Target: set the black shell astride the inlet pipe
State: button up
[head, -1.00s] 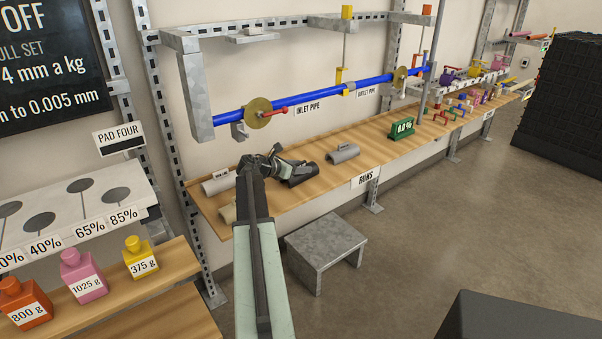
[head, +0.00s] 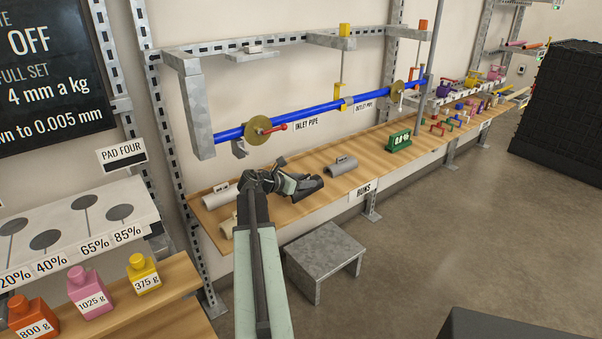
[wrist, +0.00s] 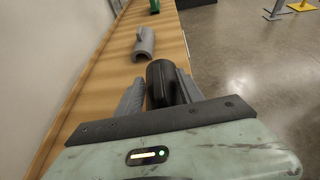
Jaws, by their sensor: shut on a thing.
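The black shell (head: 309,185) is a short dark half-pipe at the end of my arm, over the wooden shelf. My gripper (head: 298,183) is shut on it. In the wrist view the black shell (wrist: 162,84) sits between the two grey fingers of my gripper (wrist: 160,92). Whether it still touches the shelf is hard to tell. The inlet pipe is the blue pipe (head: 310,117) running along the wall above the shelf, with a brass disc (head: 258,130) and a red lever on it. The label INLET PIPE hangs just below it. The shell is below the pipe and apart from it.
A metal step (head: 325,258) is on the floor. Grey brackets hold the pipe.

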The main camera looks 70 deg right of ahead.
jog(key=s+a, duration=0.5)
jog(key=a, duration=0.2)
jog(key=shift+r+p, duration=0.35)
jog(key=shift+r, duration=0.1)
jog(key=shift+s+a, duration=0.4)
grip_shut()
